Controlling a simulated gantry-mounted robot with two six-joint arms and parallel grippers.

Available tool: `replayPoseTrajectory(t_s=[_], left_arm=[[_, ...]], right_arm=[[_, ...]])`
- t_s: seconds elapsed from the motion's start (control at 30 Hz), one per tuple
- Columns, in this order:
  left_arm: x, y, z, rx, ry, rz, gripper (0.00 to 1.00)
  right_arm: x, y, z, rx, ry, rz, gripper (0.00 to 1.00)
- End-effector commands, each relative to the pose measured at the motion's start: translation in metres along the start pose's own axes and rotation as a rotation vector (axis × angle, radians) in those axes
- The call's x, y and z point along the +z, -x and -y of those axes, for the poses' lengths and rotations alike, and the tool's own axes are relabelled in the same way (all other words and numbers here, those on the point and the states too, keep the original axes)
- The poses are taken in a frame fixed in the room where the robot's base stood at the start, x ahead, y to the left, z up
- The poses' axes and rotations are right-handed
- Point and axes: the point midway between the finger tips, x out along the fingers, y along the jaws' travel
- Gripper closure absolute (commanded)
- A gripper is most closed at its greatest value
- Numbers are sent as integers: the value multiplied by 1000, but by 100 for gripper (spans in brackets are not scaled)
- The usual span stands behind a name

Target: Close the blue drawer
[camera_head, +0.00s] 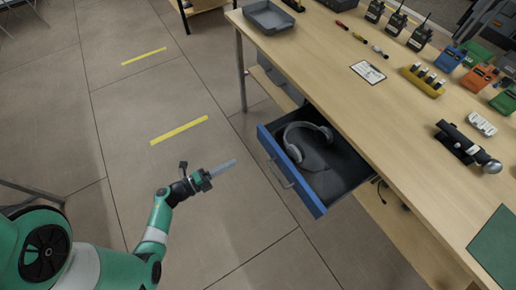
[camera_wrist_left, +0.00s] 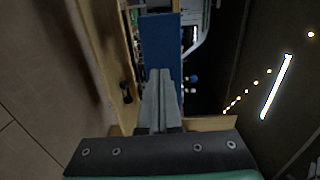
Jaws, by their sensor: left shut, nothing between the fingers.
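The blue drawer (camera_head: 272,150) is pulled out from under the wooden table in the head view, with a bar handle on its blue front. Grey headphones (camera_head: 290,148) lie inside its dark tray. My left gripper (camera_head: 233,163) is shut and empty, to the left of the drawer front, with a gap between them, its fingers pointing toward the drawer. In the left wrist view, the shut fingers (camera_wrist_left: 160,74) point at the blue drawer front (camera_wrist_left: 160,43). My right gripper is not in view.
The wooden table (camera_head: 345,45) holds a grey tray (camera_head: 268,16), several radios, a clipboard (camera_head: 368,72), a yellow holder (camera_head: 423,80), a microphone-like item (camera_head: 465,145) and a green mat (camera_head: 497,245). The floor (camera_head: 100,120) left of the drawer is open, with yellow tape strips.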

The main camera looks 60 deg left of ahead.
Motion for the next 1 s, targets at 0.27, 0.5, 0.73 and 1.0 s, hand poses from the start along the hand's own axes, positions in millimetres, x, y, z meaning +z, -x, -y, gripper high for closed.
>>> replayPoseTrajectory(t_s=[0.27, 0.5, 0.73, 1.0], left_arm=[[-2, -62, -3, -3, -3, -8, 100], [-1, -105, -2, -3, -3, -4, 100], [0, -119, 0, -1, -1, -1, 100], [0, -119, 1, -1, -1, 0, 100]], right_arm=[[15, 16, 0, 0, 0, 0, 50], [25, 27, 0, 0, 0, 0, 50], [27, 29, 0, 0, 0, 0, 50], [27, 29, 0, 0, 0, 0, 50]])
